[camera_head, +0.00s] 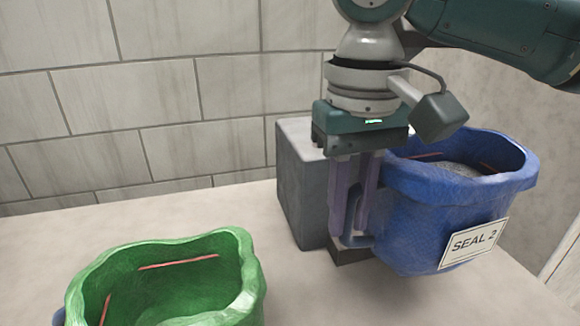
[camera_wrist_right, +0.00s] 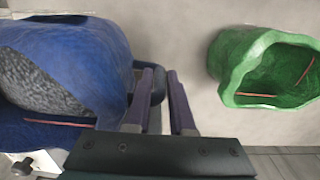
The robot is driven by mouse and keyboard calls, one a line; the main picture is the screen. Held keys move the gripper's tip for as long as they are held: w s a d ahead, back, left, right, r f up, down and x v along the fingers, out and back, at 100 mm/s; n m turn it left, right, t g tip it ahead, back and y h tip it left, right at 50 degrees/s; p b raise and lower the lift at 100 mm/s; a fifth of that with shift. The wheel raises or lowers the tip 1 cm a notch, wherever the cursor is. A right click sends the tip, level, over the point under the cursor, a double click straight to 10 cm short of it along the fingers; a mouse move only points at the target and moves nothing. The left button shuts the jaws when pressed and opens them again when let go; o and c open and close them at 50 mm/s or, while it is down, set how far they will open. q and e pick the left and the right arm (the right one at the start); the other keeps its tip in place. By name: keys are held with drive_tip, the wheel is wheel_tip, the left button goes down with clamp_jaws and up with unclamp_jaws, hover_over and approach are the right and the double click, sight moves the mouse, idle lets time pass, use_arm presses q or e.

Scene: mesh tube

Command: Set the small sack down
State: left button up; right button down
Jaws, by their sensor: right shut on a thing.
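A blue sack (camera_head: 425,215) with a "SEAL 2" label (camera_head: 473,243) is at the right of the head view, upright, with grey contents inside. My right gripper (camera_head: 354,235) points down at its left side, with its purple fingers shut on the sack's blue side handle. In the right wrist view the blue sack (camera_wrist_right: 75,65) fills the left, and the fingers (camera_wrist_right: 161,75) are around its handle. I cannot tell whether the sack's base touches the table. A green sack (camera_head: 240,270) stands open at the lower left; it also shows in the wrist view (camera_wrist_right: 235,60). My left gripper is not in view.
A grey block (camera_head: 300,190) stands on the pale table (camera_head: 150,215), just behind and left of my right gripper. A tiled wall (camera_head: 160,90) is at the back. The table between the green sack and the block is clear.

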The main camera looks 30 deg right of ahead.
drive_tip(key=f, duration=0.2)
drive_tip(key=f+b, duration=0.1)
drive_tip(key=f, duration=0.2)
drive_tip(key=shift+s+f, duration=0.2)
drive_tip(key=shift+f, duration=0.1)
drive_tip(key=shift+f+b, duration=0.5)
drive_tip(key=shift+f, duration=1.5)
drive_tip(key=shift+w, duration=0.1)
drive_tip(key=c, duration=0.8)
unclamp_jaws()
drive_tip(key=shift+f, duration=0.1)
